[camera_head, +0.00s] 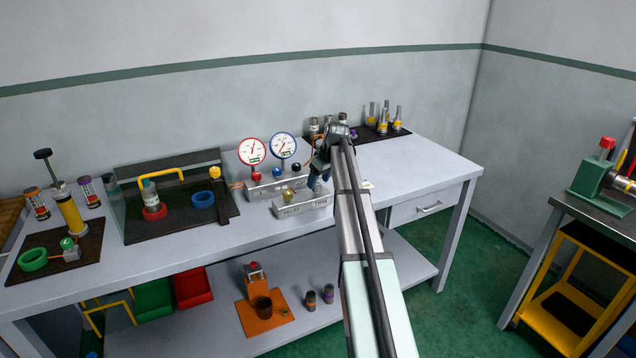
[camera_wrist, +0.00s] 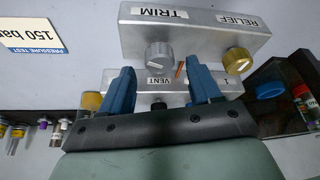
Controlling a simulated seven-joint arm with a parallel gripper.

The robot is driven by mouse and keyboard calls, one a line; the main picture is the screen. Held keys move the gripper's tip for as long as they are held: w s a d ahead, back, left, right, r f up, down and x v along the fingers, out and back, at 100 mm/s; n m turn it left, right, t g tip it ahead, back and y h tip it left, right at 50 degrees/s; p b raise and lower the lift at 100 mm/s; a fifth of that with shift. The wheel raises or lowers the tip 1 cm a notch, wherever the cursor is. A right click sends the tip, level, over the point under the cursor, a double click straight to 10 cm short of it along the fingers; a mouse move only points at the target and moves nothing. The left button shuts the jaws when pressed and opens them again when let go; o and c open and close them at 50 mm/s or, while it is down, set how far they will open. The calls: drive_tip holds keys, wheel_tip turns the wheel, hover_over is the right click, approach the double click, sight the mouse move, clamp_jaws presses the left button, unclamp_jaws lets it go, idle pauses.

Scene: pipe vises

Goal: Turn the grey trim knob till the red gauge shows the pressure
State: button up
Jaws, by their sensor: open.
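The grey trim knob (camera_wrist: 158,55) sits on a metal block (camera_wrist: 205,28) under the label TRIM, in the wrist view. My gripper (camera_wrist: 161,72) is open, with one blue finger toward each side of the knob. The fingertips appear just short of the knob, with no contact visible. In the head view my gripper (camera_head: 321,170) is over the right end of the block (camera_head: 290,210). The red gauge (camera_head: 252,151) stands behind the block; its needle points roughly upward, but its scale is too small to read. A card reading 150 bar, pressure test (camera_wrist: 35,32), lies beside the block.
A brass relief knob (camera_wrist: 237,60) is on the same block. A second block (camera_wrist: 145,85), marked VENT, stands behind it. The blue gauge (camera_head: 283,146) is right of the red one. A dark tray (camera_head: 180,205) lies to the left.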

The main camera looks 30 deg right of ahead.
drive_tip(key=v, duration=1.2)
